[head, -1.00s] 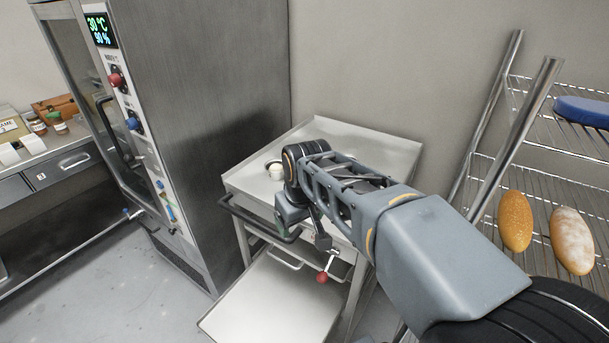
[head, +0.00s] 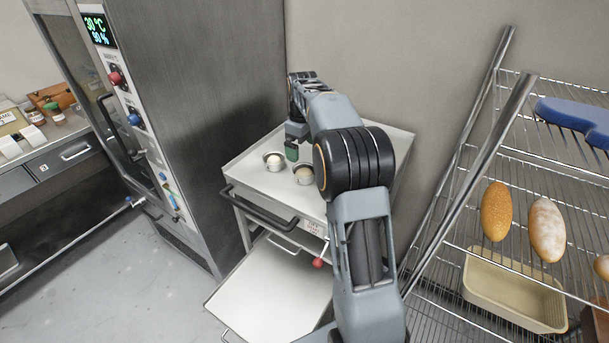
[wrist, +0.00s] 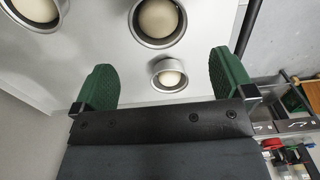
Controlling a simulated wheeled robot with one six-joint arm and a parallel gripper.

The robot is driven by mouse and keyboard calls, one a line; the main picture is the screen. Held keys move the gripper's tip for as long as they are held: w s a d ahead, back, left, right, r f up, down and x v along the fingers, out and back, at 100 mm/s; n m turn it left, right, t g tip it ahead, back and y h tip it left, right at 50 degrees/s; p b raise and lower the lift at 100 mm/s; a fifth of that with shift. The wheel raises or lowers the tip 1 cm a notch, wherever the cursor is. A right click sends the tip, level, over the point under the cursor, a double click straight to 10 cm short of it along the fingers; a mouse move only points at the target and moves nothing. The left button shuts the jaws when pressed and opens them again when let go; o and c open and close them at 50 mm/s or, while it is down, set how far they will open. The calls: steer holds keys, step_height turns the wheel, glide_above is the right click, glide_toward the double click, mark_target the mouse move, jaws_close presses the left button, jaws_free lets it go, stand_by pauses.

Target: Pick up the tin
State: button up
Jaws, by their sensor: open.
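Round metal tins, each with a pale dough ball in it, stand on the metal cart top. The head view shows a left tin (head: 273,168) and a right tin (head: 304,183) close together. My gripper (head: 291,151) is just behind them, its green fingertip partly hidden by my arm. In the wrist view my open gripper (wrist: 165,85) has a green finger on either side and holds nothing. A small-looking tin (wrist: 168,61) shows between the fingers. A larger-looking tin (wrist: 158,45) is above it, and another (wrist: 37,22) is cut off at the top left.
The cart top (head: 245,183) stands against the wall, with a dark handle (head: 262,215) in front and a pulled-out lower shelf (head: 270,300). A tall steel cabinet (head: 200,110) is close on the left. A wire rack (head: 480,265) with loaves is on the right.

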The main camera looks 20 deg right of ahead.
mark_target(304, 170)
step_height(304, 170, down, 4)
steer(key=shift+r, duration=0.1)
steer(key=shift+s+d+f+p, duration=0.1)
steer(key=shift+f+p, duration=0.3)
steer(key=shift+f, duration=0.95)
steer(key=shift+s+d+f+p, duration=0.1)
steer(key=shift+f+p, duration=0.25)
steer(key=shift+f, duration=1)
steer(key=c, duration=0.8)
steer(key=shift+w+r, duration=0.1)
steer(key=shift+c, duration=0.2)
